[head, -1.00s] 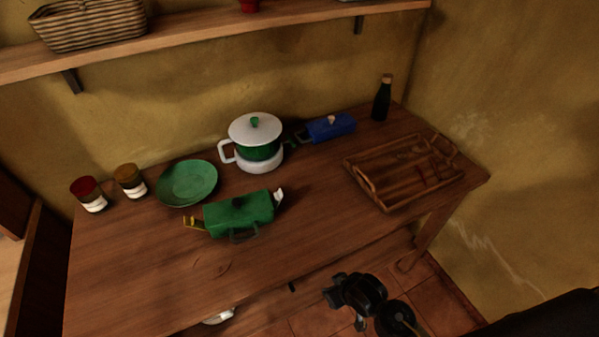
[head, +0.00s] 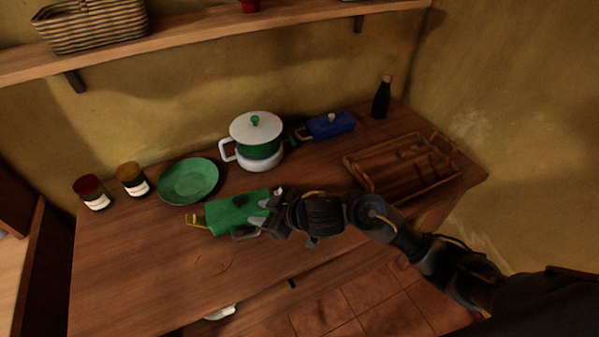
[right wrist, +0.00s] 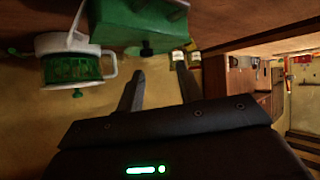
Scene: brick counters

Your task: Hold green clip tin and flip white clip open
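The green clip tin (head: 225,214) lies on the wooden table, with a yellow clip (head: 194,220) sticking out at its left end. A small part of the white clip (head: 278,190) shows at its right end, mostly hidden by my right gripper. My right gripper (head: 262,211) is at the tin's right end, its fingers overlapping that end in the head view. In the right wrist view the fingers (right wrist: 158,84) are apart with nothing held between them, and the tin (right wrist: 140,24) shows just beyond the tips. I cannot tell whether they touch it. My left gripper is not in view.
A green plate (head: 188,181) and a white-lidded pot (head: 256,143) stand behind the tin. A blue tin (head: 330,126), a dark bottle (head: 382,97) and a wooden tray (head: 390,187) are to the right. Two jars (head: 91,192) stand left. The table's front left is clear.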

